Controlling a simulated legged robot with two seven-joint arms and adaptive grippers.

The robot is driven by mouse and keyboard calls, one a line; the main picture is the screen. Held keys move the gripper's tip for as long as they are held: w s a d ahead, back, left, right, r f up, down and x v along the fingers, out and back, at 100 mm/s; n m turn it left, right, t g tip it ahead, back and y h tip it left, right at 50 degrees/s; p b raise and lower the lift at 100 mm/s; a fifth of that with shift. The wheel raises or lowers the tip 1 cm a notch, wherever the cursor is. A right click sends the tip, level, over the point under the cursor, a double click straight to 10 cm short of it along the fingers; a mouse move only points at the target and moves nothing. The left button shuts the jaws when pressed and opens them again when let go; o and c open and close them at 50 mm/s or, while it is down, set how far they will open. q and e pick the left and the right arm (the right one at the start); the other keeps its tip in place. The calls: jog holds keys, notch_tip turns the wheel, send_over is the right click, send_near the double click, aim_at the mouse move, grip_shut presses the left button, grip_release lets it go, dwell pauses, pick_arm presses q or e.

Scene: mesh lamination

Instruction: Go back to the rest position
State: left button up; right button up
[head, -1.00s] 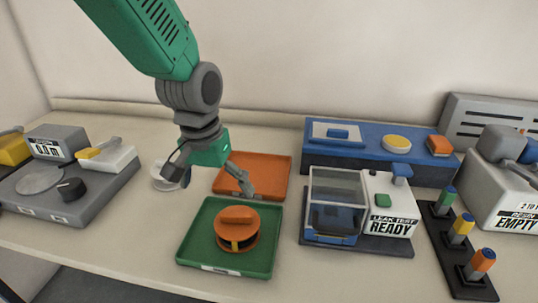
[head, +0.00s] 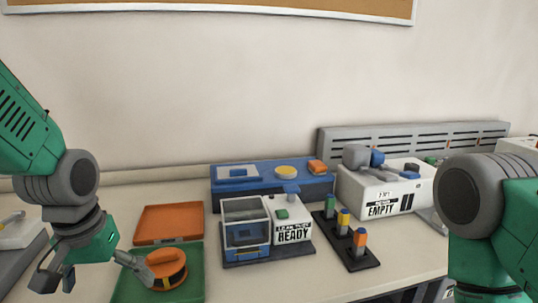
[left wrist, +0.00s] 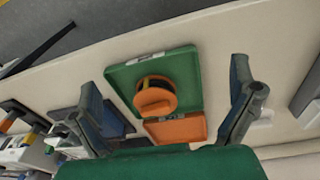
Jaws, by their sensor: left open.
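My left gripper (head: 92,272) is at the lower left of the head view, open and empty, with its two fingers spread apart. One finger overlaps the orange round part (head: 170,272) in the picture. In the left wrist view the open fingers (left wrist: 165,88) frame the orange part (left wrist: 155,100), which sits on a green tray (left wrist: 190,72). The green tray (head: 190,290) also shows low in the head view. My right arm (head: 480,200) enters at the right edge; its gripper is out of the picture.
An orange tray (head: 168,222) lies behind the green one. The leak test box (head: 292,236), a blue station (head: 240,180), a black rack of colored pegs (head: 345,250) and a white resin machine (head: 385,190) stand to the right. Clear table lies in front of the leak test box.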

pick_arm(q)
jog(key=s+f+m, duration=0.1)
jog(key=s+f, duration=0.3)
jog(key=f, duration=0.5)
jog(key=s+f, duration=0.4)
jog(key=f, duration=0.6)
jog(key=s+f+m, duration=0.1)
jog(key=s+f, duration=0.9)
jog(key=s, duration=0.4)
jog(key=shift+s+d+f+g, duration=0.15)
jog(key=shift+g, duration=0.25)
pick_arm(e)
jog(key=shift+s+d+f, duration=0.15)
jog(key=shift+d, duration=0.25)
jog(key=shift+s+d+f, duration=0.1)
jog(key=shift+s+d, duration=0.05)
jog(key=shift+d, duration=0.2)
pick_arm(q)
jog(key=shift+a+f, duration=0.1)
jog(key=shift+a, duration=0.2)
pick_arm(e)
jog(key=shift+a, duration=0.25)
